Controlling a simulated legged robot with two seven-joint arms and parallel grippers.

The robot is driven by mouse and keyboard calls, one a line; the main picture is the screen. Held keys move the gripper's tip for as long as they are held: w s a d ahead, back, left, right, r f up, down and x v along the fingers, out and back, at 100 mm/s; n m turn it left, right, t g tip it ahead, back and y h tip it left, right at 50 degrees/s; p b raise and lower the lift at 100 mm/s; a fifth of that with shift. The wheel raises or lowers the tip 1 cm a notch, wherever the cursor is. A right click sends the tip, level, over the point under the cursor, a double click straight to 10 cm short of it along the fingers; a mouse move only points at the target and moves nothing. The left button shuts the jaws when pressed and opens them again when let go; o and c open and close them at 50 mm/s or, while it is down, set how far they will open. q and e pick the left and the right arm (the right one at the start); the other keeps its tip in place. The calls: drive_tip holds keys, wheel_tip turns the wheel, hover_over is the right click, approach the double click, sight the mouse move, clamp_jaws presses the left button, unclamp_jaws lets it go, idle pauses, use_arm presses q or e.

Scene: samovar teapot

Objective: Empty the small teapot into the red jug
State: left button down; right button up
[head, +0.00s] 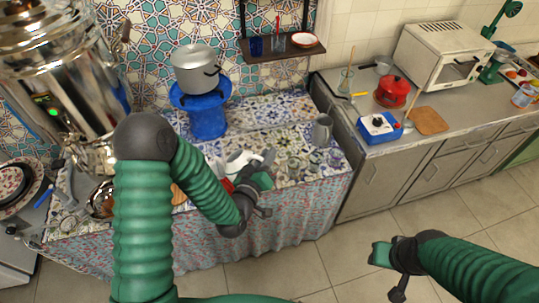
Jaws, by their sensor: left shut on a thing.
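The small teapot (238,160) is a white shape on or just above the tiled table, partly hidden by my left gripper. My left gripper (254,176) is shut on it. Its fingers and wrist cover the grip and most of the teapot's near side. A red piece (226,185), probably the red jug, shows just left of the gripper, mostly hidden by my arm. I cannot tell the teapot's tilt or whether it pours. My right gripper (384,262) is over the floor at lower right, away from everything; its jaw opening is unclear.
A big metal samovar (65,80) stands at left. A grey pot (195,69) sits on a blue stand (207,115). Glasses (300,165) and a grey mug (322,130) stand right of my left gripper. A red pot (393,91) is on the right counter.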

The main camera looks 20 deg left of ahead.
use_arm(q)
drive_tip(key=a+r+n+p, duration=0.1)
drive_tip(key=p, duration=0.1)
drive_tip(key=a+r+n+p, duration=0.1)
drive_tip(key=r+p, duration=0.1)
drive_tip(key=w+a+r+p, duration=0.1)
drive_tip(key=r+p, duration=0.1)
drive_tip(key=shift+a+r+n+g+h+p, duration=0.15)
drive_tip(key=shift+a+n+g+h+p, duration=0.15)
drive_tip(key=shift+n, duration=0.1)
drive_tip(key=shift+w+a+r+n+p, duration=0.2)
drive_tip(key=shift+a+r+n+p, duration=0.3)
drive_tip(key=shift+a+r+p, duration=0.4)
drive_tip(key=w+a+r+n+h+p, duration=0.1)
drive_tip(key=a+r+n+p, duration=0.1)
drive_tip(key=a, duration=0.5)
drive_tip(key=w+a+r+n+h+p, duration=0.1)
drive_tip(key=w+a+r+n+p, duration=0.1)
drive_tip(key=a+n+p, duration=0.3)
drive_tip(key=shift+w+a+r+g+p, duration=0.2)
drive_tip(key=shift+w+a+g+p, duration=0.15)
drive_tip(key=shift+a+p, duration=0.65)
drive_tip(key=shift+d, duration=0.1)
idle(2.7)
